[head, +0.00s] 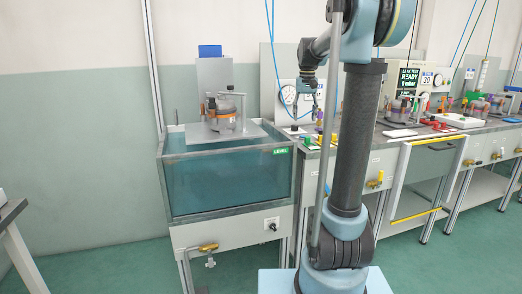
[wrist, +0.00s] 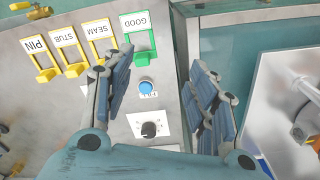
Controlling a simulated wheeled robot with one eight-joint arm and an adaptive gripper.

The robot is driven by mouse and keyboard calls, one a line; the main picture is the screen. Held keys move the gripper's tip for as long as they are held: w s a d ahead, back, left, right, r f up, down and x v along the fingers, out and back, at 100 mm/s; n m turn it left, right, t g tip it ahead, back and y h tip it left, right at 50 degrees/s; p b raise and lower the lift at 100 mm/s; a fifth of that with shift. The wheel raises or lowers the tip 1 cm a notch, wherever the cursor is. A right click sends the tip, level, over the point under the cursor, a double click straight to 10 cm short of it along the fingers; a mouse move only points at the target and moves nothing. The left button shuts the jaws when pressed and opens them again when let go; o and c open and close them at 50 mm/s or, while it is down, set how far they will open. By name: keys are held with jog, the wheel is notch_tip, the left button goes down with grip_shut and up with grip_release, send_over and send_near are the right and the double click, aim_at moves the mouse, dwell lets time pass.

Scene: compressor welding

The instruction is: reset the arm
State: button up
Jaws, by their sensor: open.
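My arm rises in the middle of the head view and bends over at the top, with its end reaching left over the bench. My gripper (head: 306,86) hangs there in front of the gauge panel, small and partly merged with its background. In the wrist view my gripper (wrist: 163,85) has its two blue-padded fingers wide apart, with nothing between them. Below the gap are a blue button (wrist: 146,87) and a black knob (wrist: 149,129) on the grey panel. I cannot tell the exact height above the panel.
A water tank (head: 228,185) stands left, with a compressor (head: 224,113) on a plate above it. A pressure gauge (head: 289,95) is behind my gripper. The green GOOD holder (wrist: 140,38) and yellow-framed SEAM holder (wrist: 104,42) line the panel. Open floor (head: 110,262) lies front left.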

jog(key=s+f, duration=0.8)
jog(key=s, duration=0.4)
jog(key=s+f+t, duration=0.1)
jog(key=s+f, duration=0.7)
jog(key=s, duration=0.4)
jog(key=s+f+n, duration=0.1)
jog(key=s+f, duration=0.7)
jog(key=s, duration=0.4)
jog(key=shift+d+f+t, duration=0.35)
jog(key=shift+f+t, duration=0.05)
jog(key=shift+w+f, duration=0.2)
jog(key=shift+w, duration=0.3)
